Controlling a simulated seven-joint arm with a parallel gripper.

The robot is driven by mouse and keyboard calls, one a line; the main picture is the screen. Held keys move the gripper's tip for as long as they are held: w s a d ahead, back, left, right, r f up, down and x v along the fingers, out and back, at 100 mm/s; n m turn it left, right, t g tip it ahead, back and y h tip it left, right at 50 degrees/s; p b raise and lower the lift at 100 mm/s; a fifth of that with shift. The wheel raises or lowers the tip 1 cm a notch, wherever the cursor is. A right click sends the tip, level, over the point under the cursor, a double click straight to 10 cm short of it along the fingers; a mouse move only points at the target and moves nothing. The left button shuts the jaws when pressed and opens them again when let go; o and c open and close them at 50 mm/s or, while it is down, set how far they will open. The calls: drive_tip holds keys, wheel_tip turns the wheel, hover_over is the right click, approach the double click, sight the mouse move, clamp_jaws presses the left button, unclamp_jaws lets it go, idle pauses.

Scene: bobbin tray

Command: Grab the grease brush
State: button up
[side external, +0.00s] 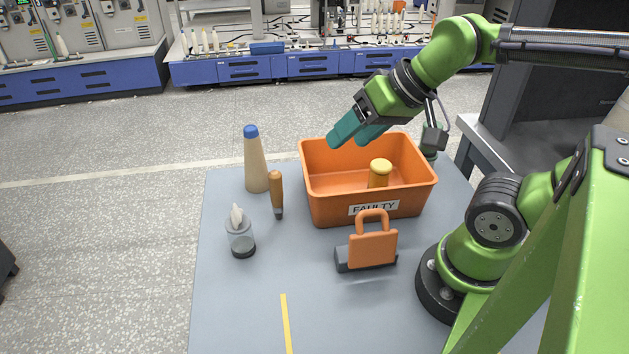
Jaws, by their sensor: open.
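A tool with a brown wooden handle and a short dark end (277,193), which looks like the grease brush, is on the grey table left of the orange bin. Its handle points away from the camera, and its dark end is nearest the camera. Fine bristles are too small to make out. My gripper (348,138) has teal fingers and is open and empty. It hangs above the back left part of the bin, up and to the right of the brush and apart from it.
The orange bin (330,210), labelled FAULTY, holds a yellow-topped bobbin (379,174). A blue-tipped cone (256,165) stands close behind the brush. A clear pot (240,236) is in front left. An orange-handled block (372,248) sits before the bin. The front left table is clear.

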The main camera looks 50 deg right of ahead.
drive_tip(key=n+g, duration=0.3)
drive_tip(key=n, duration=0.5)
approach(276, 191)
drive_tip(key=shift+h, duration=0.3)
drive_tip(key=x, duration=0.6)
drive_tip(key=shift+w, duration=0.25)
drive_tip(key=shift+d+x, duration=0.15)
drive_tip(key=shift+x, duration=1.2)
drive_tip(key=shift+d+x, duration=0.15)
drive_tip(key=shift+x, duration=1.15)
drive_tip(key=c, duration=1)
